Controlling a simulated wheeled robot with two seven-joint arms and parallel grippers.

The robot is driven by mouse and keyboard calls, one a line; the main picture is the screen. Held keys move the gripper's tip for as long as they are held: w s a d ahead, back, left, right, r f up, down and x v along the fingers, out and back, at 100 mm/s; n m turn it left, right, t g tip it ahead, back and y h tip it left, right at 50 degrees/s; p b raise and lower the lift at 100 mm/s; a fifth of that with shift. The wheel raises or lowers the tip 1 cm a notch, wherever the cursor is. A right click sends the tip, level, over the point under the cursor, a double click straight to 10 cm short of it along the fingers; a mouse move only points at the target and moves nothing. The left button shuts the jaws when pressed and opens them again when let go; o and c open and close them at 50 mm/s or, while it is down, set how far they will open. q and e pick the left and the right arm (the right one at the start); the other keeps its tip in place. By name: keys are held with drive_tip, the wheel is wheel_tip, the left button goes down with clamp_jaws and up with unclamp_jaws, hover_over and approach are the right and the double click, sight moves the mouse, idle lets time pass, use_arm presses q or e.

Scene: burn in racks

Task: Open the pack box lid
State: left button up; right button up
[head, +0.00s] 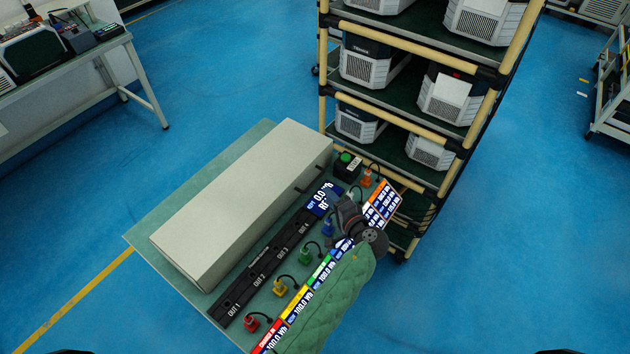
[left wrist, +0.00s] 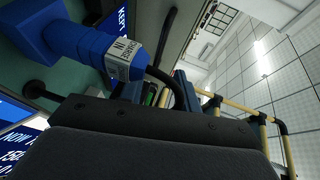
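I cannot make out a pack box with a clear lid in either view. A long pale box (head: 240,205) lies on the green bench top, with two dark fittings on its right side; I cannot tell whether it has a lid. My left gripper (head: 347,214) is dark and low over the right part of the bench, apart from the pale box. It is beside a blue plug (head: 328,227), seen close up in the left wrist view (left wrist: 88,45). The dark gripper body (left wrist: 150,135) fills the lower wrist view, and its finger gap is hidden. My right gripper is not in view.
A black strip with OUT labels (head: 262,275) and several coloured plugs lie along the bench. A green quilted thing (head: 325,305) covers its near right edge. A rack (head: 450,148) with grey units stands behind.

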use_arm(q)
drive_tip(key=x, duration=0.7)
drive_tip(key=shift+w+a+f, duration=0.1)
drive_tip(key=shift+w, duration=0.05)
clamp_jaws()
